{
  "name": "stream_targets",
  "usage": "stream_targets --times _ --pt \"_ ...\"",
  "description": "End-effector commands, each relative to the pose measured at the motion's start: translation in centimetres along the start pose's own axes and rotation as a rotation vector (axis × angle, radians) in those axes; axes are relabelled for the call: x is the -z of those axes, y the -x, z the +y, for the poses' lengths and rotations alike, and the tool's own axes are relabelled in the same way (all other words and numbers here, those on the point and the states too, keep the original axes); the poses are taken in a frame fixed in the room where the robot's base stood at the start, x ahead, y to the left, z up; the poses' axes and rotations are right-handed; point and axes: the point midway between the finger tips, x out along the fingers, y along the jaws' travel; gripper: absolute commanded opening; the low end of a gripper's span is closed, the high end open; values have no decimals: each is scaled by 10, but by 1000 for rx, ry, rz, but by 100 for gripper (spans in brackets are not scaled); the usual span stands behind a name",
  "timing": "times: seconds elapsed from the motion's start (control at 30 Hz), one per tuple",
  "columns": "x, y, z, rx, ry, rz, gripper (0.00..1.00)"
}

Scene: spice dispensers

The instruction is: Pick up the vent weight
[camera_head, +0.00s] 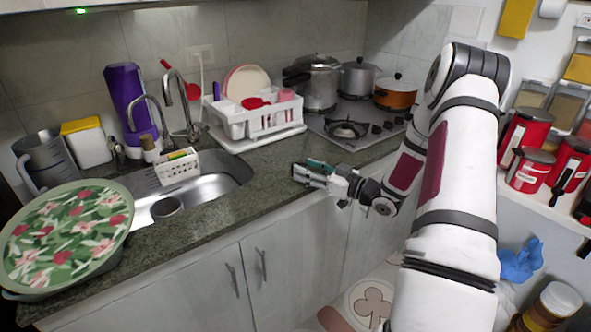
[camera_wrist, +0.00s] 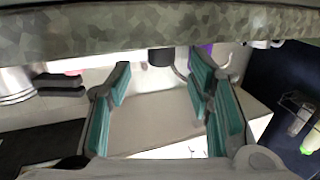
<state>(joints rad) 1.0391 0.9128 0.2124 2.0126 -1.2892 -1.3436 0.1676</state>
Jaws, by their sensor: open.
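I cannot make out the vent weight in either view. A silver pressure cooker (camera_head: 318,85) with dark handles stands on the stove at the back, and no separate small weight can be told apart on its lid. My gripper (camera_head: 305,172) is in front of the counter's front edge, to the right of the sink and well short of the pressure cooker. In the wrist view my gripper (camera_wrist: 160,75) shows its two teal-padded fingers spread wide with nothing between them.
The stove (camera_head: 350,125) also holds a lidded silver pot (camera_head: 358,78) and an orange pot (camera_head: 396,95). A white dish rack (camera_head: 255,120) stands left of the stove. The sink (camera_head: 205,195) lies farther left, beside a floral round lid (camera_head: 68,230). Red canisters (camera_head: 530,168) stand at right.

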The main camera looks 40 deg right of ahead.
Motion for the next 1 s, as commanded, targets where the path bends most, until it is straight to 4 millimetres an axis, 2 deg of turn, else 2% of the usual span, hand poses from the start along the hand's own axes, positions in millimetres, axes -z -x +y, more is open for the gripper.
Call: stream_targets --times 0.27,0.53,0.73,1.0 --pt "2 -39 -2 3 1 2 47" --pt "2 -44 -1 0 0 0 47" --pt "2 -43 -1 0 0 0 2" --pt "2 -43 -1 0 0 1 0"
